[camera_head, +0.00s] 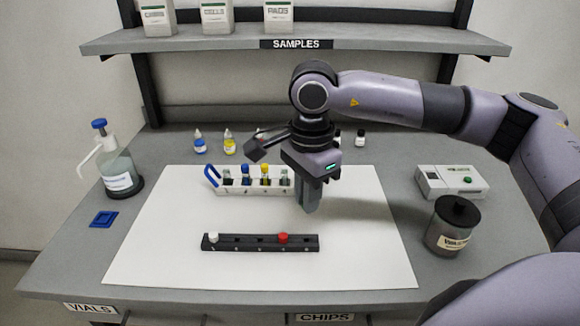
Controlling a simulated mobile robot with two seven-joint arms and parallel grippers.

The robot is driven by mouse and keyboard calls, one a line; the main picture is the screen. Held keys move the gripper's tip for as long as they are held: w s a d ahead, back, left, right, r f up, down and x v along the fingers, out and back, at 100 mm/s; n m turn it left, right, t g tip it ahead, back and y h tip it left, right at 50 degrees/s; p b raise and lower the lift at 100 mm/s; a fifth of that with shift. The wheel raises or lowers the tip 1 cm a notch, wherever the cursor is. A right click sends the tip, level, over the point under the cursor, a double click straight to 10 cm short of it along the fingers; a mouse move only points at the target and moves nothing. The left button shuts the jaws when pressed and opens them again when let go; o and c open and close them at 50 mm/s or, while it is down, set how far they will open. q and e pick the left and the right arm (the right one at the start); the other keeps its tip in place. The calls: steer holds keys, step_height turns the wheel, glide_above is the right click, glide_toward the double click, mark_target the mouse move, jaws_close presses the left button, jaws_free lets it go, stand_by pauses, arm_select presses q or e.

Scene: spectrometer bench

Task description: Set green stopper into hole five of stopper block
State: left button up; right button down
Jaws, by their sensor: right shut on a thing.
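The black stopper block (248,247) lies on the white mat. A white stopper (213,237) sits at its left end and a red stopper (283,238) sits right of its middle. The hole at its right end looks empty. My right gripper (310,208) points down behind and above the block's right end, just right of the white vial rack (255,190). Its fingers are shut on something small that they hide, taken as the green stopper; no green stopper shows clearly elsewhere. My left gripper is not in view.
The rack holds several vials, with blue (245,169) and yellow (265,169) stoppers showing. A dark waste jar (452,228) and a white device (451,182) stand right. A wash bottle (119,165) stands left. The mat (360,255) is clear right of the block.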

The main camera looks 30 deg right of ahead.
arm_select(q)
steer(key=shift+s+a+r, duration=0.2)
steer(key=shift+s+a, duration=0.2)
arm_select(e)
steer(key=shift+s+a+f+n, duration=0.3)
steer(key=shift+s+n, duration=0.2)
steer(key=shift+s, duration=0.1)
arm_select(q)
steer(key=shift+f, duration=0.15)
arm_select(e)
steer(key=shift+d, duration=0.1)
arm_select(q)
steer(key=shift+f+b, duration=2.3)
steer(key=shift+b, duration=0.1)
arm_select(e)
glide_above(306, 244)
steer(key=shift+w+d+f, duration=0.15)
steer(key=shift+w+f, duration=0.05)
steer(key=shift+f, duration=1.05)
steer(key=shift+w+d+f, duration=0.15)
steer(key=shift+f, duration=1.05)
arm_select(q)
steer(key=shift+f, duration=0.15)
arm_select(e)
steer(key=shift+f, duration=0.15)
arm_select(q)
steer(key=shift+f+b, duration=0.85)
steer(key=shift+b, duration=0.1)
arm_select(e)
steer(key=shift+f, duration=0.9)
